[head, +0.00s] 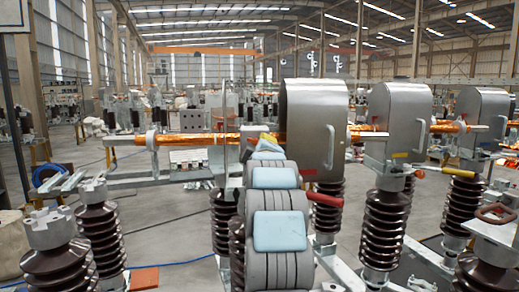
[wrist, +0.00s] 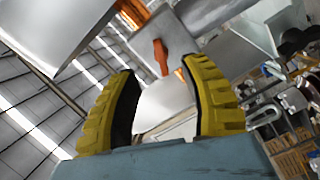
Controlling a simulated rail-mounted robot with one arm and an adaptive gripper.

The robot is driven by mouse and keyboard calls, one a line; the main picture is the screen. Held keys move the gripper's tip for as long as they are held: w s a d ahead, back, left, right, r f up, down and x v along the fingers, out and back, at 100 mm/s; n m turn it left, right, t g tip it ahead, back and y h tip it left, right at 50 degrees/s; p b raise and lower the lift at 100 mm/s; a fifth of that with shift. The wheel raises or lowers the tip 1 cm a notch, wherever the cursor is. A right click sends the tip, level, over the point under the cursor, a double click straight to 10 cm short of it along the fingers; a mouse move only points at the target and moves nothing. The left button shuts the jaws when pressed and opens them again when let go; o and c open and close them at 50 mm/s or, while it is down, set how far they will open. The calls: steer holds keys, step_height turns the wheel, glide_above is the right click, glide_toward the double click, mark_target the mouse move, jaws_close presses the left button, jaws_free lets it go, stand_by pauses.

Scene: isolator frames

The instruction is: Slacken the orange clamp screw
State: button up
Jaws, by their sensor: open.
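The orange clamp screw (wrist: 161,56) shows in the wrist view, standing out from a grey metal block (wrist: 165,30). It lies beyond the tips of my gripper (wrist: 158,72), roughly in line with the gap between them. The two yellow ribbed fingers are apart, with nothing between them. I cannot make out the screw in the head view; my arm covers part of that area.
A copper-coloured bar (head: 190,140) runs left of my gripper. Grey curved housings (head: 312,125) with handles stand close on the right, above brown ribbed insulators (head: 380,230). More insulators (head: 58,262) stand at the front left. Open floor (head: 165,220) lies left of my arm.

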steer(key=shift+s+d, duration=0.15)
steer(key=shift+s, duration=2.15)
